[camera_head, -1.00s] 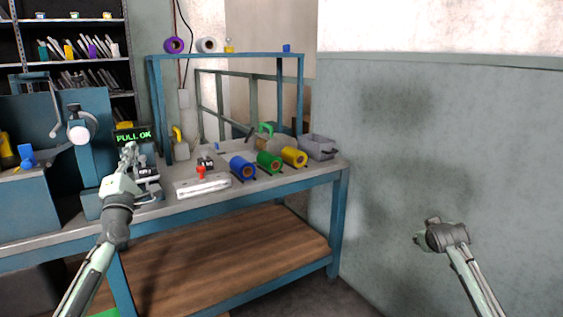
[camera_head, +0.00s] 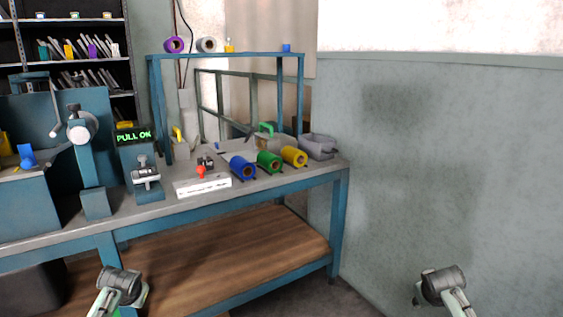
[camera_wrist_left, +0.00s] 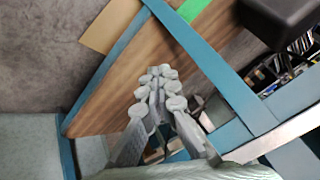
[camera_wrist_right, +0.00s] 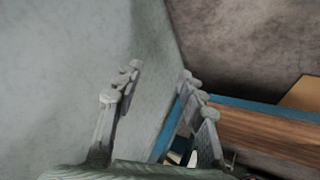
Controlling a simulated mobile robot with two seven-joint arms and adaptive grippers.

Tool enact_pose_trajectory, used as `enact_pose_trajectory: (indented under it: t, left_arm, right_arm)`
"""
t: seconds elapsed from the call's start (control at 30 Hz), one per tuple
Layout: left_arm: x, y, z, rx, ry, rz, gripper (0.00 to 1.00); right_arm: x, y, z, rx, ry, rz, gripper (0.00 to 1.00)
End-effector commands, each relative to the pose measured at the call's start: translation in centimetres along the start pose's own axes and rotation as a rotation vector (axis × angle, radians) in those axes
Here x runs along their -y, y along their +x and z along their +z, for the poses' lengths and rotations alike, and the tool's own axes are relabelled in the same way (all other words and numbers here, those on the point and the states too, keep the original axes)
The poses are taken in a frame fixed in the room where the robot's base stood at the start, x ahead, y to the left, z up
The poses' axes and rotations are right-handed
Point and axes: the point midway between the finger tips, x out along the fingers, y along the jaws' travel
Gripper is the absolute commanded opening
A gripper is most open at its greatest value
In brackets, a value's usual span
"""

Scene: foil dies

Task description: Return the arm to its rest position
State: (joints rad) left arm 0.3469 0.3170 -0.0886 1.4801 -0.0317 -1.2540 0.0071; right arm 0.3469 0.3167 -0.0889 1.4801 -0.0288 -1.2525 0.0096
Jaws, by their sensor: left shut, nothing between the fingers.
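My left gripper (camera_head: 122,285) is low in front of the workbench, at the bottom left of the head view. In the left wrist view (camera_wrist_left: 163,88) its fingers are together with nothing between them, and the wooden lower shelf and blue frame lie beyond. My right gripper (camera_head: 443,285) is low at the bottom right of the head view, clear of the bench. In the right wrist view (camera_wrist_right: 158,85) its fingers stand apart and empty, with the grey wall and floor beyond. Both grippers' fingertips are mostly hidden in the head view.
The bench (camera_head: 222,202) holds a tester with a green "PULL OK" display (camera_head: 134,136), a white plate with a red knob (camera_head: 201,171), blue (camera_head: 243,168), green (camera_head: 269,162) and yellow (camera_head: 294,156) rolls, and a grey bin (camera_head: 317,146). The wooden shelf (camera_head: 215,250) below is largely bare.

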Motion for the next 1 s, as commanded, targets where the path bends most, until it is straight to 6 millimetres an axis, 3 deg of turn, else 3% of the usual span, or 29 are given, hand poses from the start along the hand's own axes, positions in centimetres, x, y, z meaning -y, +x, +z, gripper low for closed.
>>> enact_pose_trajectory:
  t: [0.03, 0.17, 0.23, 0.4, 0.5, 0.6, 0.7, 0.93, 1.0]
  left_arm:
    - [-1.6, 0.2, 2.6, 0.019, 0.011, 0.019, 0.00]
    - [-5.3, -0.1, 9.3, 0.065, 0.035, 0.066, 0.00]
    - [-7.4, -0.9, 13.8, 0.097, 0.046, 0.098, 0.00]
    - [-11.8, -4.4, 24.6, 0.180, 0.061, 0.173, 0.00]
    - [-13.2, -6.9, 29.4, 0.220, 0.062, 0.205, 0.00]
    - [-14.0, -8.8, 32.4, 0.249, 0.060, 0.224, 0.00]
    - [-14.4, -9.9, 34.0, 0.264, 0.058, 0.235, 0.00]
    - [-14.5, -10.2, 34.4, 0.269, 0.058, 0.237, 0.00]
    - [-14.5, -10.2, 34.4, 0.269, 0.058, 0.237, 0.00]
  right_arm:
    - [1.5, 0.2, 2.6, 0.019, -0.012, -0.018, 0.40]
    - [5.2, -0.1, 9.4, 0.067, -0.036, -0.065, 0.40]
    - [7.3, -0.8, 13.8, 0.098, -0.048, -0.096, 0.40]
    - [11.6, -4.4, 24.7, 0.182, -0.063, -0.170, 0.40]
    - [13.1, -6.9, 29.4, 0.222, -0.064, -0.202, 0.40]
    - [13.8, -8.8, 32.5, 0.251, -0.062, -0.221, 0.40]
    - [14.2, -9.9, 34.1, 0.267, -0.060, -0.231, 0.40]
    - [14.3, -10.2, 34.5, 0.271, -0.060, -0.234, 0.40]
    - [14.3, -10.2, 34.5, 0.271, -0.060, -0.234, 0.34]
